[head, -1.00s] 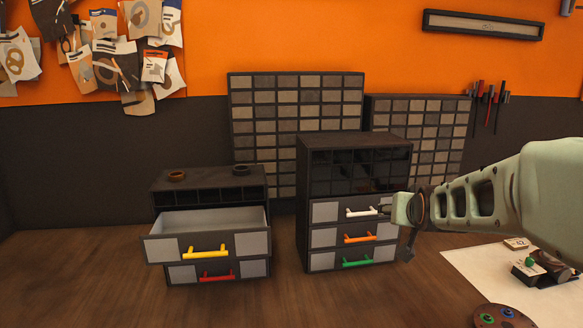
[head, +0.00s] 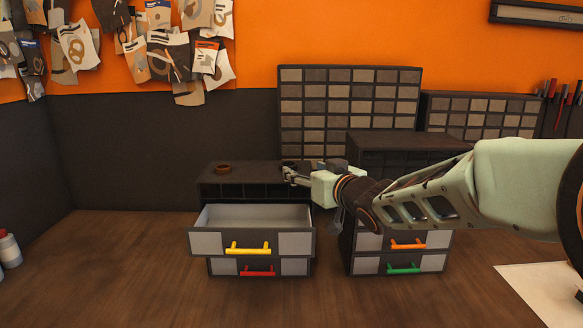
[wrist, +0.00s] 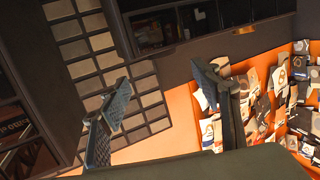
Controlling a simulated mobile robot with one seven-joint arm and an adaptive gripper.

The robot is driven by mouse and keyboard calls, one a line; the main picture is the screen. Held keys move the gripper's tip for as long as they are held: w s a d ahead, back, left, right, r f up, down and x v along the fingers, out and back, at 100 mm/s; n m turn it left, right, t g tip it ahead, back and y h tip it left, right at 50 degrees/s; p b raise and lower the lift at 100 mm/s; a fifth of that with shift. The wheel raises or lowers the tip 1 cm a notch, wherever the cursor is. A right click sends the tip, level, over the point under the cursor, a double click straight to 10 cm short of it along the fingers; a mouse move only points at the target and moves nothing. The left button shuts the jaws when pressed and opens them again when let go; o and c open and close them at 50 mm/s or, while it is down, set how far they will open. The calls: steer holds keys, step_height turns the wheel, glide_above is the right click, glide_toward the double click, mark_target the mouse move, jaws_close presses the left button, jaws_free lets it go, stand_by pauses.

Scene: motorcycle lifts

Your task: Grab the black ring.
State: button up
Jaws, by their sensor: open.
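The black ring (head: 288,162) lies on top of the left drawer cabinet (head: 208,188), near its right back part. It is small, dark, and partly hidden by my gripper (head: 286,174) in the head view. My gripper is open, with its fingertips at or just in front of the ring. I cannot tell whether they touch it. In the wrist view, my gripper (wrist: 168,92) shows its two fingers spread wide with nothing between them. I cannot make out the black ring there.
A brown ring (head: 222,169) lies left on the same cabinet top. Below, the drawer with the yellow handle (head: 248,248) stands open and empty. The right drawer cabinet (head: 398,264) is partly behind my arm. Parts organisers (head: 348,72) stand against the wall.

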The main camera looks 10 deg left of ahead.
mark_target(286, 162)
steer(key=x, duration=0.3)
steer(key=shift+w+a+f, duration=0.1)
steer(key=shift+x, duration=2.6)
steer(key=shift+a+f, duration=0.1)
steer(key=shift+a, duration=0.05)
steer(key=c, duration=1.2)
steer(key=shift+c, duration=0.6)
